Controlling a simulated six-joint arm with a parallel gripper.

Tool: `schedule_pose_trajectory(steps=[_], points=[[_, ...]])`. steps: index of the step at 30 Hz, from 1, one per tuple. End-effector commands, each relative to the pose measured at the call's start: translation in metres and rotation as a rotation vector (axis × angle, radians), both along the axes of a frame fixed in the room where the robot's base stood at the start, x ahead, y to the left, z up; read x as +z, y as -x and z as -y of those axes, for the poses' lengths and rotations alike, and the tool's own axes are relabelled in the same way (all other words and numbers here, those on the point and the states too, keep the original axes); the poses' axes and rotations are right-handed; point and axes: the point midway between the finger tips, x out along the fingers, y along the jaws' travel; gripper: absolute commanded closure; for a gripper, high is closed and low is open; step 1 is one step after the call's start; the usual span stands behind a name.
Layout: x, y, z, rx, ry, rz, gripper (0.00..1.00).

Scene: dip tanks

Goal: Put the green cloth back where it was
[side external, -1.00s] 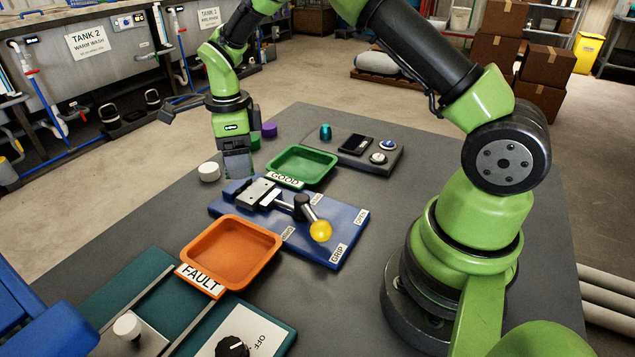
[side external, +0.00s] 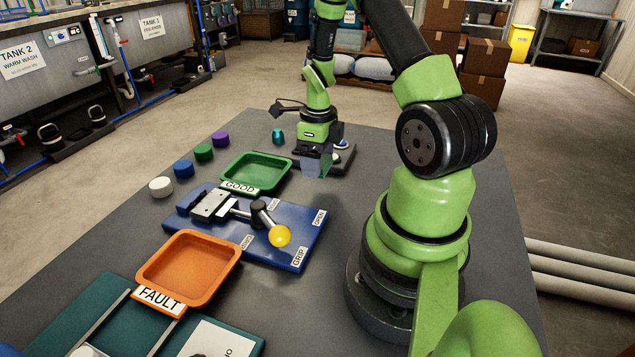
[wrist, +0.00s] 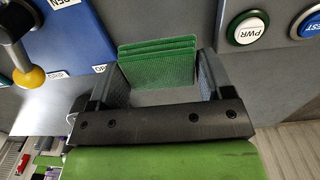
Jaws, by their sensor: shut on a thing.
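My gripper (side external: 315,166) is pointing down to the right of the green GOOD tray, in front of the grey button panel. In the wrist view, my gripper (wrist: 160,76) is shut on the green cloth (wrist: 157,56), which looks folded in several layers with a fine texture. The cloth spans between the two grey fingers. In the side view I cannot make out the cloth, as the fingers hide it.
The green GOOD tray (side external: 257,172), orange FAULT tray (side external: 190,268) and blue clamp board (side external: 295,228) with a yellow-knobbed lever stand left of my gripper. White (side external: 161,187), blue (side external: 183,169), green (side external: 204,152) and purple (side external: 220,139) round pieces line the far left edge. The wrist view shows a green PWR button (wrist: 248,28).

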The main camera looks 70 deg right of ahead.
Motion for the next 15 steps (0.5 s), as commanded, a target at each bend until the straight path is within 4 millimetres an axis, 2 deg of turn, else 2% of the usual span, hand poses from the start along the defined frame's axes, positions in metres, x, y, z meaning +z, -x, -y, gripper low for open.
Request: schedule_pose_trajectory(steps=[12, 15], points=[[-0.052, 0.000, -0.001, 0.001, -0.001, -0.001, 0.49], [-0.058, 0.000, 0.000, 0.001, 0.000, 0.000, 0.49]])
